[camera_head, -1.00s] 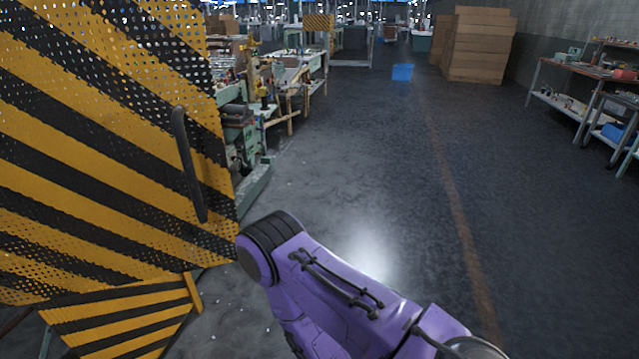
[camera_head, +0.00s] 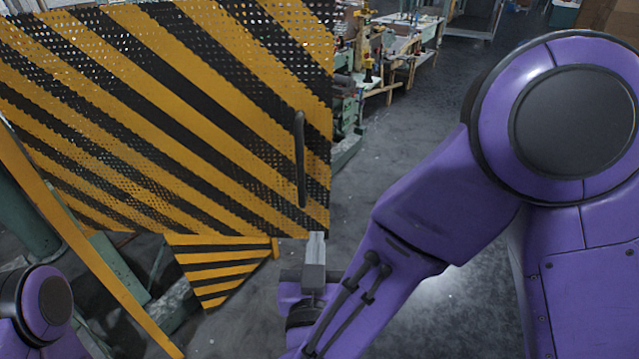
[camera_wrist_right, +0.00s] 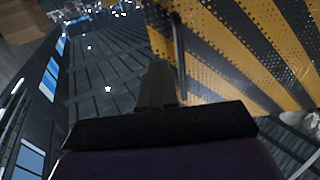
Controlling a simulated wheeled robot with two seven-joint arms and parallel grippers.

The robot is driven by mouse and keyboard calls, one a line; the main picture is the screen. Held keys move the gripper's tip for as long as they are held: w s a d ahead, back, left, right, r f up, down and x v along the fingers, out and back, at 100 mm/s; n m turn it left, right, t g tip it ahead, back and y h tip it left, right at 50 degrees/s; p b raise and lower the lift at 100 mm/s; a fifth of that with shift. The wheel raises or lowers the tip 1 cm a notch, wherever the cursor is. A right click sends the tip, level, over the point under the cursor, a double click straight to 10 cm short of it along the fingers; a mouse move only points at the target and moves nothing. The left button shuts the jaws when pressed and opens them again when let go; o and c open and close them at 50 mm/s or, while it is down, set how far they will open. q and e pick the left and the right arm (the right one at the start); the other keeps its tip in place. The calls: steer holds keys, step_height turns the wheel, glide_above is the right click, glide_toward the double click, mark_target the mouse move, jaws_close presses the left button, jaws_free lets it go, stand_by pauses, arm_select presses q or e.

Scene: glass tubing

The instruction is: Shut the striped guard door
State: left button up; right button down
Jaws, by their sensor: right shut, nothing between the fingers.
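The striped guard door (camera_head: 200,110), perforated sheet with yellow and black diagonal stripes, fills the upper left of the head view. Its dark bar handle (camera_head: 300,158) is upright near the door's right edge. My right gripper (camera_head: 316,246) is shut and empty at the door's lower right corner, below the handle. In the right wrist view the shut fingers (camera_wrist_right: 158,82) point toward the door (camera_wrist_right: 240,45), close beside the handle (camera_wrist_right: 179,55). I cannot tell whether they touch the door. My left gripper is out of view; only part of my left arm shows at lower left.
A yellow frame bar (camera_head: 85,240) slants across the lower left. A smaller striped panel (camera_head: 222,272) shows below the door, in front of machinery. Cluttered workbenches (camera_head: 400,50) stand behind the door's right edge. Grey floor (camera_head: 385,135) is open to the right.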

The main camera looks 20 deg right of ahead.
mark_target(319, 185)
steer(key=p+x, duration=0.3)
steer(key=x, duration=1)
steer(key=shift+a+f+p, duration=0.1)
steer(key=shift+p, duration=0.2)
steer(key=shift+w+f, duration=0.1)
steer(key=shift+w, duration=0.2)
